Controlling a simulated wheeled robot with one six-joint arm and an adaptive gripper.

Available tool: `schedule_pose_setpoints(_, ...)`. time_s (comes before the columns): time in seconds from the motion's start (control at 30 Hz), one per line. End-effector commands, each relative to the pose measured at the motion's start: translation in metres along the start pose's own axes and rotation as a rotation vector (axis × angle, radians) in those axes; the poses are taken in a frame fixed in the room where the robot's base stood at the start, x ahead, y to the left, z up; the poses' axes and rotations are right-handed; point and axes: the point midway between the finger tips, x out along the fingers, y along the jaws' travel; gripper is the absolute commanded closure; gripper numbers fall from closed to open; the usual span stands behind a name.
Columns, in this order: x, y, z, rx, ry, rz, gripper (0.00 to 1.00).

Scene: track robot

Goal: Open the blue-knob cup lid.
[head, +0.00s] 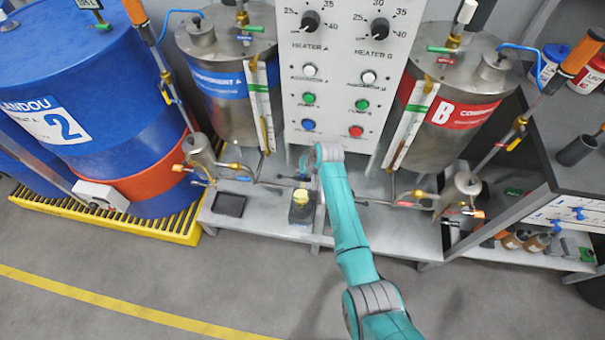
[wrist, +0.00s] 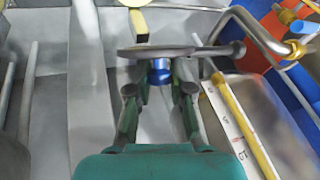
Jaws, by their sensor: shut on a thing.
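In the wrist view, the two dark green fingers of my gripper (wrist: 158,88) are closed on either side of a small blue knob (wrist: 159,72). The knob touches a thin grey round lid (wrist: 165,53), seen nearly edge-on across the fingertips. An arm with a rounded end sticks out from the lid to the right. The cup under the lid cannot be made out.
A dark container with a yellow top (head: 301,196) stands close to my gripper. Tank A (head: 228,100), with its sight gauge and pipes, is to the left, and tank B (head: 450,110) to the right. A black tray (head: 230,205) lies left on the bench. The floor in front is clear.

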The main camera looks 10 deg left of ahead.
Motion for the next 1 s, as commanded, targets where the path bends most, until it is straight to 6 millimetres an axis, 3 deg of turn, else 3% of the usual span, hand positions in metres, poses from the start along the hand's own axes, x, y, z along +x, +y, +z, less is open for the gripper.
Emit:
schedule_pose_setpoints(0.73,0.0015,0.0007,-0.0025,0.031,-0.084,-0.013,1.0)
schedule_pose_setpoints(0.77,0.0015,0.0007,-0.0025,0.031,-0.084,-0.013,0.74)
schedule_pose_setpoints(0.83,0.0014,0.0007,-0.0026,0.031,-0.083,-0.013,0.57)
schedule_pose_setpoints(0.87,0.0013,0.0007,-0.0027,0.031,-0.083,-0.013,0.52)
schedule_pose_setpoints(1.0,0.0011,0.0007,-0.003,0.031,-0.083,-0.013,0.52)
